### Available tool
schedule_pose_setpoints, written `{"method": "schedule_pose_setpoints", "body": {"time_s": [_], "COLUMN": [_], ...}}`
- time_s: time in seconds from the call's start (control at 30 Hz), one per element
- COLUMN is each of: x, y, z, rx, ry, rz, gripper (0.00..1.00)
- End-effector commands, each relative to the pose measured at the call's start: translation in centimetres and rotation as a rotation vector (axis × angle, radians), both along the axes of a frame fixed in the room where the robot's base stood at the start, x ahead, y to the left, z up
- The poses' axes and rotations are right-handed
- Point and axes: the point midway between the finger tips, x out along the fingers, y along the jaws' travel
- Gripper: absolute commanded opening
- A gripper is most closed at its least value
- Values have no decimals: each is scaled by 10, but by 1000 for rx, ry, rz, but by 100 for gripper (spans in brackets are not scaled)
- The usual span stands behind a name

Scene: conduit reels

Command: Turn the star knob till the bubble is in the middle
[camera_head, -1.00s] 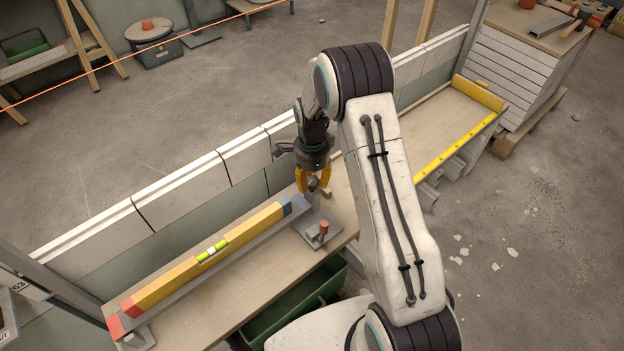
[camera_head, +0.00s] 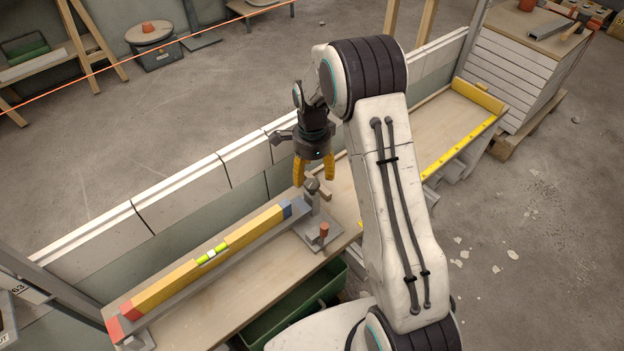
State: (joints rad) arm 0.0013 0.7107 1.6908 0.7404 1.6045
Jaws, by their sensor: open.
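The star knob (camera_head: 312,186) is a small dark grey knob on top of a grey post, at the right end of the level's rail. My gripper (camera_head: 314,183) has yellow fingers, points down and is open. Its fingertips are spread left and right of the knob's top, with gaps visible; I cannot tell their exact height. The yellow spirit level (camera_head: 170,286), with red and blue ends, lies along the grey rail. Its green vial (camera_head: 212,253) shows a pale bubble that looks about in the middle, but it is too small to judge exactly.
A brown-topped peg (camera_head: 324,229) stands on the grey plate before the knob. A white block wall (camera_head: 185,193) runs behind the bench. A green bin (camera_head: 300,306) sits below its front edge.

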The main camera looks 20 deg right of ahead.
Motion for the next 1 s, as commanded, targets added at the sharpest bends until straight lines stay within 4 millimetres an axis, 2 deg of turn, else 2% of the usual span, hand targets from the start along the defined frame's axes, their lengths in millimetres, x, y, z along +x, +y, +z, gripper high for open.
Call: {"method": "schedule_pose_setpoints", "body": {"time_s": [0.03, 0.2, 0.4, 0.63, 1.0], "x": [1, 1, 0, 0, 0], "y": [0, 0, 0, 0, 0], "z": [10, 37, 59, 70, 71], "rx": [0, 0, 0, 0, 0], "ry": [-5, -3, -2, 0, 1], "rz": [0, 0, 0, 0, 0], "gripper": [65, 65, 65, 65, 65]}}
